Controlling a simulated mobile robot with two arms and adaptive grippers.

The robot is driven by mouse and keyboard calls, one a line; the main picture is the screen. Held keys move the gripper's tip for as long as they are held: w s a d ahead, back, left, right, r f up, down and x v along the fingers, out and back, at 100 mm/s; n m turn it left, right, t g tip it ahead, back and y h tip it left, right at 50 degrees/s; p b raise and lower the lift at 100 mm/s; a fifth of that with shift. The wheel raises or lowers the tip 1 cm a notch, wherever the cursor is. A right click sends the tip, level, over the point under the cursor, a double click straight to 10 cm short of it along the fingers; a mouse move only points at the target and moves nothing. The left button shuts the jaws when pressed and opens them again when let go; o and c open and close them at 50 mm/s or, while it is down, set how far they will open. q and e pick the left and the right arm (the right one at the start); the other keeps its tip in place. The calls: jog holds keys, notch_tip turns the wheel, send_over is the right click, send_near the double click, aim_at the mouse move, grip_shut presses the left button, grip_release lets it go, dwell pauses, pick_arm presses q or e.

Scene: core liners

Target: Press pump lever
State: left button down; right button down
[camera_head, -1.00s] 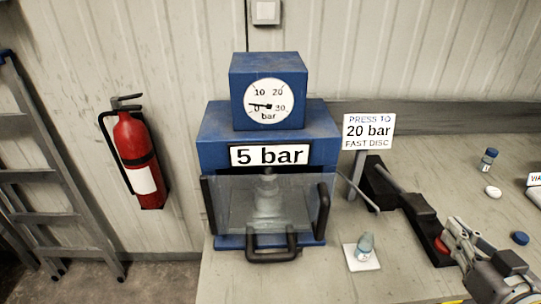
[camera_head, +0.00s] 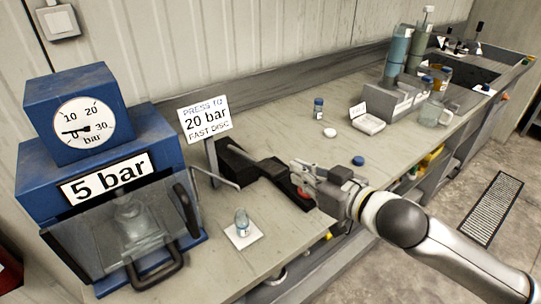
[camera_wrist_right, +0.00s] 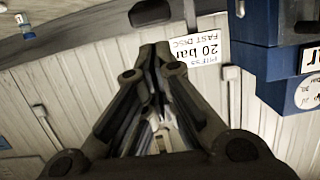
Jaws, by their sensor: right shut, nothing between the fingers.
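The blue press (camera_head: 165,150) stands at the left of the bench in the head view, with a round gauge (camera_head: 82,128) and a "5 bar" label. A clear guard (camera_head: 100,240) with black handles covers its front. My right gripper (camera_head: 298,172) is shut and empty, at or just above the lever's right end; contact cannot be told. It also shows in the right wrist view (camera_wrist_right: 158,60). My left gripper is out of view.
A "PRESS TO 20 bar FAST DISC" sign (camera_head: 205,120) stands between press and lever. A small vial (camera_head: 241,217) sits on a white pad (camera_head: 243,236) in front. Bottles (camera_head: 398,50), a grey rack and a beaker (camera_head: 432,112) stand farther right.

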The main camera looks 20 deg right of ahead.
notch_tip(320, 180, up, 7)
jog(key=w+g+h+p, duration=0.1)
jog(key=w+g+p, duration=0.1)
jog(key=p, duration=0.1)
jog(key=shift+w+a+g, duration=0.15)
jog(key=shift+w+g, duration=0.1)
jog(key=shift+g, duration=0.15)
jog(key=p, duration=0.3)
send_over(273, 167)
jog(key=f, duration=0.4)
jog(key=shift+w+a+f, duration=0.15)
jog(key=shift+w+f, duration=0.15)
jog(key=shift+w, duration=0.05)
jog(key=f, duration=0.2)
jog(key=shift+s+f+p, duration=0.2)
jog(key=shift+f+p, duration=0.1)
jog(key=shift+p, duration=0.05)
jog(key=shift+s+d+f, duration=0.15)
jog(key=shift+f, duration=0.25)
jog(key=shift+s+d+f, duration=0.1)
jog(key=shift+s+f, duration=0.05)
jog(key=shift+f, duration=0.2)
jog(key=shift+w+a, duration=0.1)
jog(key=shift+f, duration=0.1)
